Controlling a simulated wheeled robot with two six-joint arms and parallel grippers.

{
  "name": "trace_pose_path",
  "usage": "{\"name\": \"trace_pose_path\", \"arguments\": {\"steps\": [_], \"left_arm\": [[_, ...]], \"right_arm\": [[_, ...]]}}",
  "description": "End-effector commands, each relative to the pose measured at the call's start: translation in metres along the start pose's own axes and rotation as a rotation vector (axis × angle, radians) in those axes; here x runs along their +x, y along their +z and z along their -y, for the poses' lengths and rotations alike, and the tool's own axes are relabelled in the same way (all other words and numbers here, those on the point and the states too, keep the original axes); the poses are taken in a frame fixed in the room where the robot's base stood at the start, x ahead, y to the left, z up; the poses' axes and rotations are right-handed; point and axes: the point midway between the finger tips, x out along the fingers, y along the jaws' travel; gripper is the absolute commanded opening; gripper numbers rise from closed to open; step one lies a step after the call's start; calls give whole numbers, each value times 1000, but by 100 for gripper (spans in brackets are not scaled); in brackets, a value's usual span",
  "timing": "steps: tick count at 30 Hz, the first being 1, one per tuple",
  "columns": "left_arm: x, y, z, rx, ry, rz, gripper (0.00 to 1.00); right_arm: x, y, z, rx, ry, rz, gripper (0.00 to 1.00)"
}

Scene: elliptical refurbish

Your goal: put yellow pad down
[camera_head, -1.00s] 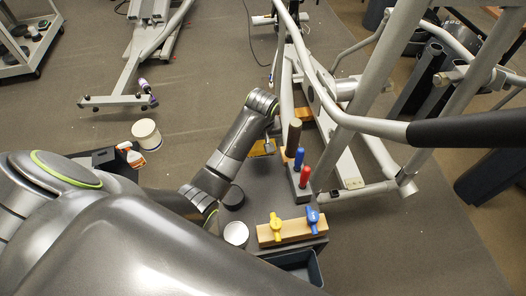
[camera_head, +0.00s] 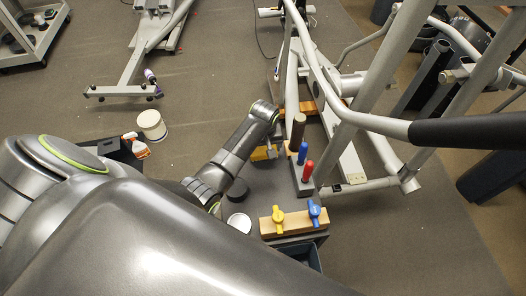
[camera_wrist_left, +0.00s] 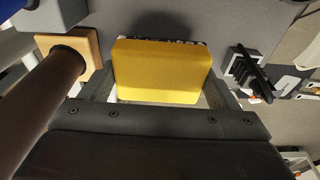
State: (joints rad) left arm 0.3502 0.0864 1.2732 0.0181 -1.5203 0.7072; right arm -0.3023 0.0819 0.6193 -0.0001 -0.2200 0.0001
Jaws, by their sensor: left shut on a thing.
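The yellow pad (camera_wrist_left: 160,70) fills the space between the fingers of my left gripper (camera_wrist_left: 160,92) in the left wrist view. The gripper is shut on it, with a finger at each side. In the head view the left gripper (camera_head: 270,152) is low over the grey worktop, left of the brown peg, and a small part of the yellow pad (camera_head: 259,154) shows beside it. A dark patterned edge shows along the pad's far side in the wrist view. I cannot tell whether the pad touches the surface. My right gripper is not in view.
A brown peg (camera_head: 298,132) stands close by, with blue (camera_head: 302,153) and red (camera_head: 308,171) handles nearer. A wooden block (camera_head: 293,222) carries yellow and blue knobs. A black puck (camera_head: 237,189) and white lid (camera_head: 239,223) sit left. An elliptical frame (camera_head: 345,115) rises to the right.

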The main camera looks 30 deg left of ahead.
Motion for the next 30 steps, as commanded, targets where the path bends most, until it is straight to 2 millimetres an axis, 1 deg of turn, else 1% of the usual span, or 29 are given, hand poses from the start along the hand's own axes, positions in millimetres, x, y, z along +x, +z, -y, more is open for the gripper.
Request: {"name": "trace_pose_path", "arguments": {"steps": [4,6,9,21,22,25,26,30], "left_arm": [[21,3,0,1,-3,4,65],[22,3,0,1,-3,3,65],[28,4,0,1,-2,2,65],[33,5,0,0,-1,1,65],[33,4,0,0,-1,0,86],[33,4,0,0,-1,1,99],[32,4,0,0,-1,1,100],[32,4,0,0,-1,1,100]], "right_arm": [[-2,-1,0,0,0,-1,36],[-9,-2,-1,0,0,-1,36],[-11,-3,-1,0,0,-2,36],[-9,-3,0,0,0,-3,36],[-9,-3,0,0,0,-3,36],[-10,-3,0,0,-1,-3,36],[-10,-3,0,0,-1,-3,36],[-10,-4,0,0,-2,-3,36]]}}
